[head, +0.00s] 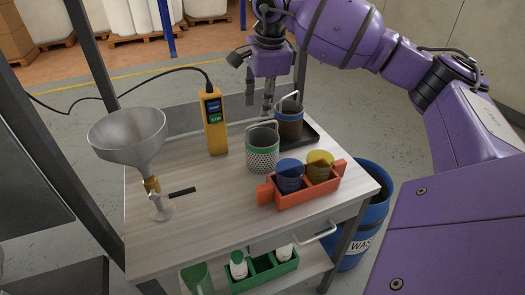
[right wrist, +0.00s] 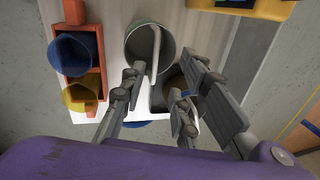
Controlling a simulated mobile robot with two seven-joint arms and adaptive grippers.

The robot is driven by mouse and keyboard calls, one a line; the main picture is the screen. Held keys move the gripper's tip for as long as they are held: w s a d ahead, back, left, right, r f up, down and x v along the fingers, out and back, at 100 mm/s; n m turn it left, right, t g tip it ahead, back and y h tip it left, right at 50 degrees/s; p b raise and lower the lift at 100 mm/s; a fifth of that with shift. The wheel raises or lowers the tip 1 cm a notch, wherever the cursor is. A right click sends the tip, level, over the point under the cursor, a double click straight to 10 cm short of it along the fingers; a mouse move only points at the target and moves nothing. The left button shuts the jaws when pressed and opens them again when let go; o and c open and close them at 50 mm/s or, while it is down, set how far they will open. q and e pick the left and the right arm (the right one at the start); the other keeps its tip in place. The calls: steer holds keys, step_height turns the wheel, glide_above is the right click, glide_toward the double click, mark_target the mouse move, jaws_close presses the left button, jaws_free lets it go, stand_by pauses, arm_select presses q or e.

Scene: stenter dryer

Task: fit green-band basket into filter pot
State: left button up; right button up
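The green-band basket (head: 262,158), a perforated metal cup with a green rim band and a raised handle, stands upright on the table. It also shows in the right wrist view (right wrist: 137,42), its handle crossing the space between the fingers. My right gripper (head: 267,112) points down just behind the basket; its fingers (right wrist: 162,75) are apart and I see no grip on the handle. A brownish vessel (head: 290,128) with a blue band and a wire handle stands behind right; whether it is the filter pot I cannot tell. My left gripper is out of view.
The vessel stands on a dark tray (head: 309,139). An orange caddy (head: 306,195) holds blue and yellow cups in front. A yellow meter (head: 215,124) and a metal funnel (head: 128,140) stand left. A blue bin (head: 374,212) is beside the table.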

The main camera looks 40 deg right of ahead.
mark_target(263, 123)
steer(key=shift+n, duration=0.6)
steer(key=x, duration=0.5)
steer(key=p+x, duration=0.1)
steer(key=x, duration=0.1)
steer(key=shift+s+d+f, duration=0.3)
steer(key=shift+s+f, duration=0.05)
steer(key=shift+f, duration=0.05)
jaws_close()
